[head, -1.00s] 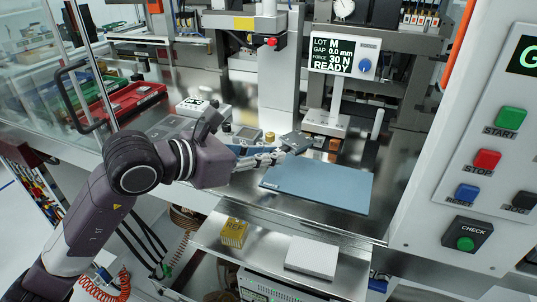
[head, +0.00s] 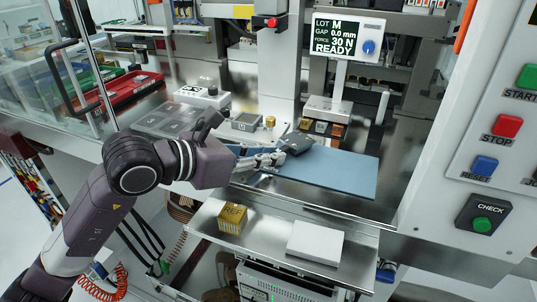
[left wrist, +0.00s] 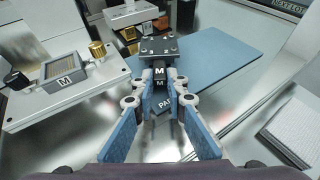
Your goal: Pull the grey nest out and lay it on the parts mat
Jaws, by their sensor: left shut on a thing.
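The grey nest (head: 297,143) is a dark flat plate with screws on top and an M label. My left gripper (head: 275,158) is shut on its near end. In the left wrist view the nest (left wrist: 160,47) sits between the fingertips (left wrist: 160,80), with the M label facing me. The blue parts mat (head: 335,175) lies flat on the bench. The nest overlaps the mat's back left part in the head view. In the left wrist view the mat (left wrist: 215,62) spreads to its right and under it. I cannot tell the height of any gap. My right gripper is not in view.
Left of the nest stands a fixture block marked M (left wrist: 68,78) with a gold knob (left wrist: 97,50). A display (head: 345,38) reads READY behind the mat. A gold REF block (head: 232,218) and a white block (head: 315,242) sit on the lower shelf. The mat's right part is clear.

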